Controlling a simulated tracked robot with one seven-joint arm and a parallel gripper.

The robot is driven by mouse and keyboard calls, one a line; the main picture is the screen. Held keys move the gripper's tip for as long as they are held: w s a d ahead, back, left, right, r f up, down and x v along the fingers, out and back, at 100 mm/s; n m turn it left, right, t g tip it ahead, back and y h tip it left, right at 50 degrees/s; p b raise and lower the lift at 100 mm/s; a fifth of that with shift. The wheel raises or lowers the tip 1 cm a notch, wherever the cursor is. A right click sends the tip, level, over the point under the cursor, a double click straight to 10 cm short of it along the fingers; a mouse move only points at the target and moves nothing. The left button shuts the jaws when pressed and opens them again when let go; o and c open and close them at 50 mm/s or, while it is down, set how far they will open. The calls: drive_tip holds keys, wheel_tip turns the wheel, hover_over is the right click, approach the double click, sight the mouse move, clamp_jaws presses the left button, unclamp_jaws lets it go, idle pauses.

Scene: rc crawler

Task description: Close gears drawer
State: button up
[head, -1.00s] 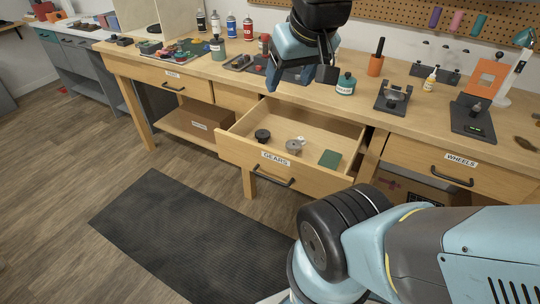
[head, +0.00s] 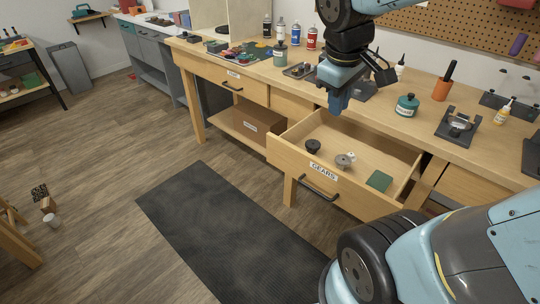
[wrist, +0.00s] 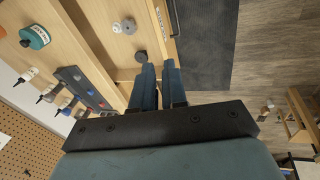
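The wooden gears drawer (head: 290,158) is pulled out from under the workbench. Its front has a GEARS label (head: 322,171) and a dark bar handle (head: 318,189). Inside lie a black gear (head: 312,146), a grey gear (head: 344,161) with a small pale piece beside it, and a green flat piece (head: 379,181). My gripper (head: 338,103) is above the drawer's back left part, apart from the handle. In the wrist view the drawer front (wrist: 162,40) and handle (wrist: 174,17) show beyond the fingertips (wrist: 158,67). The fingers have a narrow empty gap between them.
The bench top (head: 405,118) holds bottles, a teal jar (head: 406,105), an orange holder (head: 442,89) and metal fixtures. A closed drawer (head: 232,82) is at left, above a cardboard box (head: 259,120). A dark mat (head: 225,225) lies on clear floor before the drawer.

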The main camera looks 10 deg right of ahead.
drive_tip(key=w+a+f+n+h, duration=0.1)
drive_tip(key=w+f+n, duration=0.1)
drive_tip(key=n, duration=0.1)
drive_tip(key=w+a+f+n+g+h, duration=0.1)
drive_tip(key=w+f+n, duration=0.1)
drive_tip(key=n, duration=0.1)
drive_tip(key=w+a+f+n+g+h, duration=0.1)
drive_tip(key=w+f+n+h, duration=0.1)
drive_tip(key=f+n, duration=0.1)
drive_tip(key=shift+w+a+n, duration=0.1)
drive_tip(key=shift+n, duration=0.3)
clamp_jaws()
drive_tip(key=w+a+f+n+h, duration=0.35)
drive_tip(key=a+f+n, duration=0.2)
drive_tip(key=n, duration=0.25)
drive_tip(key=n+t+h, duration=0.2)
drive_tip(key=n+t, duration=0.6)
drive_tip(key=n, duration=1.1)
approach(274, 153)
drive_tip(key=x, duration=0.2)
drive_tip(key=f+x, duration=0.1)
drive_tip(key=x, duration=0.2)
drive_tip(key=shift+s+a+r, duration=0.1)
drive_tip(key=shift+s, duration=0.05)
drive_tip(key=shift+w+d, duration=0.55)
drive_tip(key=shift+d, duration=0.1)
drive_tip(key=shift+w, duration=0.1)
